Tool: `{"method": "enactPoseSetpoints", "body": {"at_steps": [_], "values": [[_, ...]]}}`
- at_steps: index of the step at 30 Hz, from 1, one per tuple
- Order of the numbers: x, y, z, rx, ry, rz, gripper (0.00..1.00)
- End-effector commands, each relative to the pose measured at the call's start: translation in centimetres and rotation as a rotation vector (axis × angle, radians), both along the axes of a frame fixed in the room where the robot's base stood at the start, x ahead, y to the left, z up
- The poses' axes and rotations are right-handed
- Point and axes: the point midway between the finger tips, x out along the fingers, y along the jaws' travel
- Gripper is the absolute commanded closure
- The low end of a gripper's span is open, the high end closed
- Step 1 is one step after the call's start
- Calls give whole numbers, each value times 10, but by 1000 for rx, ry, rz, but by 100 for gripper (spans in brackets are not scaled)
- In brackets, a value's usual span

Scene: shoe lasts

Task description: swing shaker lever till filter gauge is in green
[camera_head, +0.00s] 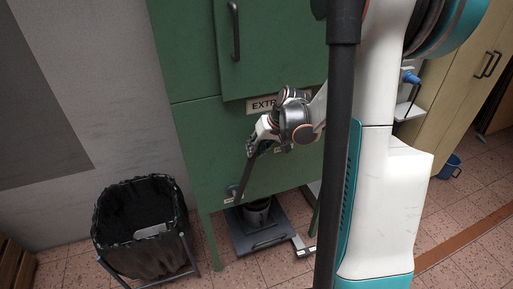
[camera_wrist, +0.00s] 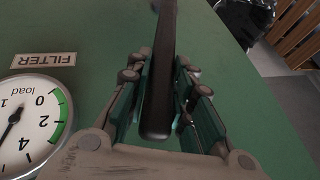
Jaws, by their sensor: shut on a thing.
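The shaker lever is a black bar low on the front of the green cabinet (camera_head: 200,130). In the head view the lever (camera_head: 246,172) slants from its pivot at lower left up to my gripper (camera_head: 264,134). In the wrist view the lever (camera_wrist: 157,112) lies between the two fingers of my gripper (camera_wrist: 163,75), which is shut on it near its free end. The round filter gauge (camera_wrist: 30,122) is at the left of the wrist view, partly cut off. Its dark needle points to the lower left, away from the green band (camera_wrist: 61,108) at 0 to 2.
A bin with a black liner (camera_head: 140,225) stands left of the cabinet. A dark bucket (camera_head: 257,213) sits on a low platform (camera_head: 262,238) under it. A blue bucket (camera_head: 449,167) is at the right. My arm covers the cabinet's right side.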

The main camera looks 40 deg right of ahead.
Motion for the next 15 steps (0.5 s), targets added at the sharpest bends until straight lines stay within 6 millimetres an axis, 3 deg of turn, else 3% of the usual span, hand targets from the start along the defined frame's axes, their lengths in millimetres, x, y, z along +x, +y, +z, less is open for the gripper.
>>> {"method": "enactPoseSetpoints", "body": {"at_steps": [8,15], "values": [[5,21,7,-71,21,6,100],[17,60,13,-212,59,10,100]]}}
